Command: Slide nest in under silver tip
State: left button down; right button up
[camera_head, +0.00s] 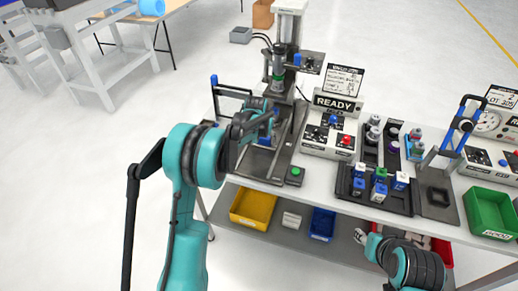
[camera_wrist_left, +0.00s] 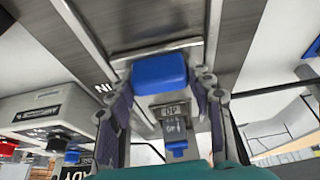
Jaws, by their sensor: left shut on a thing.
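The press with its silver tip (camera_head: 278,80) stands at the back of the bench, above a dark base with rails (camera_head: 284,150). My left gripper (camera_head: 262,118) is over this base, in front of and below the tip. In the left wrist view my left gripper (camera_wrist_left: 162,92) is shut on the blue handle (camera_wrist_left: 160,70) of the nest, with a finger on each side. A small labelled plate (camera_wrist_left: 172,128) shows beyond the handle, between pale rails. The rest of the nest is mostly hidden by my gripper and arm.
A READY control box (camera_head: 330,135) stands right of the press base. A black tray of blue, white and green parts (camera_head: 375,188) lies further right. A blue-topped lever frame (camera_head: 215,85) rises at the base's left. Yellow (camera_head: 252,207) and blue (camera_head: 322,223) bins sit below the bench.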

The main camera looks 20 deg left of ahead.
pick_arm(q)
jog(key=w, duration=0.4)
jog(key=shift+w+d, duration=0.1)
jog(key=shift+w+r, duration=0.1)
jog(key=c, duration=1)
grip_release()
jog(key=o, duration=0.4)
jog(key=shift+w, duration=0.2)
jog(key=shift+c, duration=0.2)
jog(key=v, duration=1.2)
